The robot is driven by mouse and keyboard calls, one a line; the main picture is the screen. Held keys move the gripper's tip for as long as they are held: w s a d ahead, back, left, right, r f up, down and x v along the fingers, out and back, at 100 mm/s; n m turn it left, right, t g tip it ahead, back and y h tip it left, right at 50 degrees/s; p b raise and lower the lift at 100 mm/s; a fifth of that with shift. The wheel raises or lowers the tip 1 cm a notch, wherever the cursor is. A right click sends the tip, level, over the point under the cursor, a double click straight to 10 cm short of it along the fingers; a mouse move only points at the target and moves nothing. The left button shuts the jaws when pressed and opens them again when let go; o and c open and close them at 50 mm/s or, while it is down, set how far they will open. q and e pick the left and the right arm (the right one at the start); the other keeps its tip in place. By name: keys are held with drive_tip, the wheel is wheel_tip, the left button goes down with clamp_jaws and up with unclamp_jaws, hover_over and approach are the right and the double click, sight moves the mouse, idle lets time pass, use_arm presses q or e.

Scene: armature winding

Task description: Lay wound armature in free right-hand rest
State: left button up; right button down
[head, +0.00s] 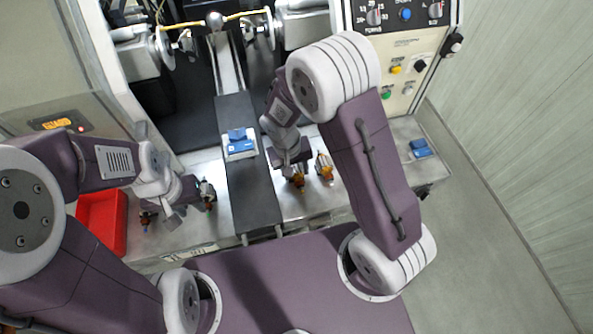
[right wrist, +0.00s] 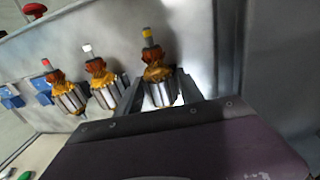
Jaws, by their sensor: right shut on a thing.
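My right gripper (right wrist: 160,92) is shut on a wound armature (right wrist: 158,85) with a yellow shaft tip, its shaft pointing up in the right wrist view. Two more wound armatures stand left of it there, one with a white tip (right wrist: 103,80) and one with a red tip (right wrist: 65,92). In the head view my right gripper (head: 292,163) is low over the right bench part, with copper-coloured armatures (head: 325,168) beside it. The rests under them are mostly hidden. My left gripper (head: 180,203) is over the left bench part, between two small dark parts; its jaws are unclear.
A red bin (head: 103,222) stands at the left. A dark rail with a blue-topped block (head: 240,143) runs between the bench parts. Another blue block (head: 420,148) lies at the right bench end. The winding machine and its control panel (head: 400,50) stand behind.

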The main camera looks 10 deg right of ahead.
use_arm(q)
drive_tip(key=shift+f, duration=0.25)
use_arm(e)
drive_tip(key=shift+s+d+f, duration=0.1)
drive_tip(key=shift+s+f, duration=0.4)
drive_tip(key=shift+f, duration=0.15)
drive_tip(key=c, duration=0.7)
unclamp_jaws()
drive_tip(key=shift+o, duration=0.2)
drive_tip(key=r, duration=0.1)
drive_tip(key=w+r, duration=0.1)
drive_tip(key=r, duration=0.1)
drive_tip(key=a+r, duration=0.1)
drive_tip(key=r, duration=0.1)
drive_tip(key=shift+w+b, duration=0.15)
drive_tip(key=shift+b, duration=0.25)
drive_tip(key=r, duration=0.3)
drive_tip(key=s+r, duration=0.1)
drive_tip(key=r, duration=0.1)
drive_tip(key=shift+a+r, duration=0.15)
drive_tip(key=shift+a, duration=0.1)
use_arm(q)
drive_tip(key=shift+w+a+f, duration=0.1)
drive_tip(key=shift+w+f, duration=0.4)
drive_tip(key=shift+f, duration=0.1)
use_arm(e)
drive_tip(key=shift+w, duration=0.3)
